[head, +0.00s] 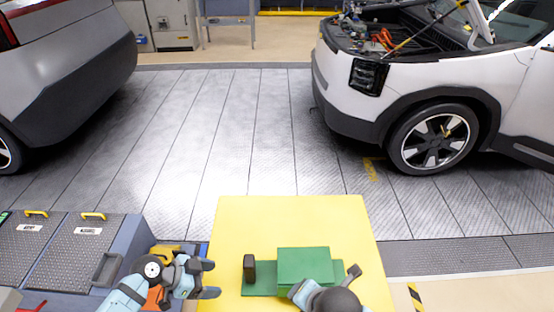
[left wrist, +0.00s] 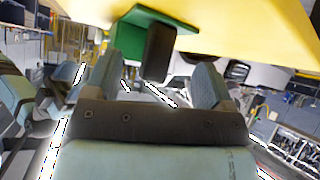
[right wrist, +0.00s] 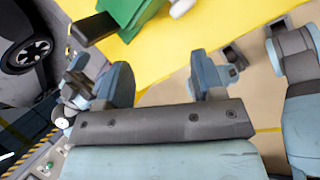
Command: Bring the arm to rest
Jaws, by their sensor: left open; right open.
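My left gripper (head: 209,278) is at the left edge of the yellow table top, its two fingers apart and pointing right. In the left wrist view the left gripper (left wrist: 156,80) has nothing between its fingers, and a dark upright block (left wrist: 158,54) shows beyond them. My right arm reaches in at the lower right of the head view, over the yellow table's front part, and hides part of a green piece. In the right wrist view my right gripper (right wrist: 164,78) has its fingers apart and nothing between them.
The yellow table top (head: 290,222) carries a green block on a green base (head: 304,264) and the dark block (head: 249,268). Grey cabinets (head: 70,248) stand at left. A white car with open hood (head: 433,125) and another car (head: 65,70) stand behind; the floor between is clear.

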